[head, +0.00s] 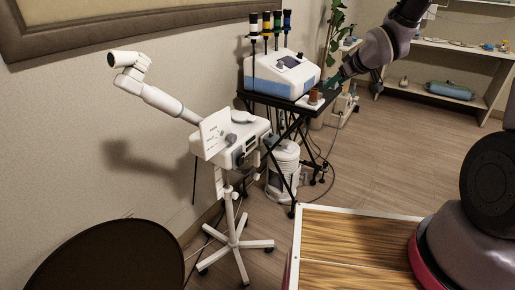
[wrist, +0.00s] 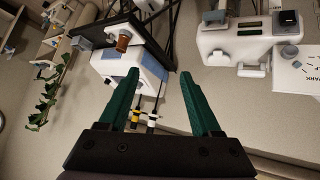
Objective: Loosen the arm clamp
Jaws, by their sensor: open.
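A white device (head: 233,138) stands on a wheeled pole stand and carries a jointed white arm (head: 160,98) that reaches up to the left. Dark knob-like parts (head: 239,154) show on its front; I cannot tell which part is the arm clamp. The device also shows at the upper right of the wrist view (wrist: 235,38), with a dark square knob (wrist: 288,20). My gripper (head: 329,86), with green fingers, is to the right of the device, near the black table's corner. In the wrist view my gripper (wrist: 158,78) is open, with nothing held between its fingers.
A white canister (head: 284,170) stands below. A wooden-topped surface (head: 350,240) is in front. Floor is clear at right.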

